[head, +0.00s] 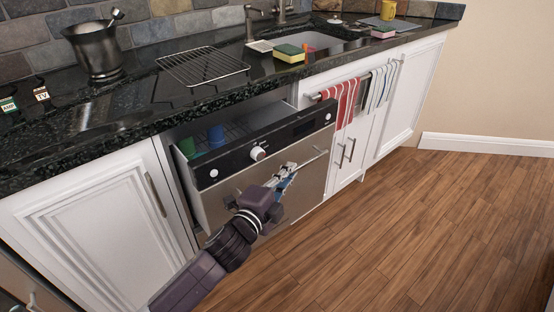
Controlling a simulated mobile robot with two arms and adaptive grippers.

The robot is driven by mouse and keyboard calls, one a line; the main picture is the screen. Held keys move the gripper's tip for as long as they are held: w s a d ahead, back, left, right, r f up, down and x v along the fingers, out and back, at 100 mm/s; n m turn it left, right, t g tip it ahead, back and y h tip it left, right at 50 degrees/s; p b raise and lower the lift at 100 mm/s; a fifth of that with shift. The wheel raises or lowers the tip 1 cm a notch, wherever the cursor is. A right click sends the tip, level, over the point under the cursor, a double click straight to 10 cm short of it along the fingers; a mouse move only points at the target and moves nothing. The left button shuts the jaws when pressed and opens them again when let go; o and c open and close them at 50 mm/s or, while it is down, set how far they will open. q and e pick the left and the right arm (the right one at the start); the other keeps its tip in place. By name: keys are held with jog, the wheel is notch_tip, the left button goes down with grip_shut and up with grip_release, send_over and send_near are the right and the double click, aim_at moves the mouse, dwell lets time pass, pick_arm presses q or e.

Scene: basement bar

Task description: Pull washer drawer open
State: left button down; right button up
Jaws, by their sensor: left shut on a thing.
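The washer drawer (235,182) is a steel front with a black control strip and white knobs, set under the dark counter. It stands partly pulled out, and a blue cup (216,136) and a green cup (188,147) show inside. A bar handle (312,160) runs across its front. My left gripper (288,172) is at the left part of this handle and is shut on it. The fingertips are small in the picture. My right gripper is not in view.
White cabinets (95,220) flank the drawer. Striped towels (345,100) hang to its right. The counter (130,108) above bears a wire rack (202,66), a metal mortar (95,50) and a sponge (290,53). The wooden floor (420,220) in front is clear.

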pick_arm(q)
jog(key=s+d+p, duration=0.1)
jog(key=s+d, duration=0.6)
jog(key=s, duration=0.2)
jog(key=s+d, duration=0.6)
jog(key=s, duration=0.4)
jog(key=shift+d+p, duration=0.35)
jog(key=shift+d, duration=0.05)
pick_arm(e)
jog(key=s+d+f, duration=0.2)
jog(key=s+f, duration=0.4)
pick_arm(q)
jog(key=shift+f, duration=0.1)
jog(key=c, duration=2)
grip_release()
jog(key=shift+c, duration=0.2)
jog(key=shift+s, duration=0.1)
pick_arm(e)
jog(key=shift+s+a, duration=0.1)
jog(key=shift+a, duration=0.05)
pick_arm(q)
jog(key=v, duration=1.2)
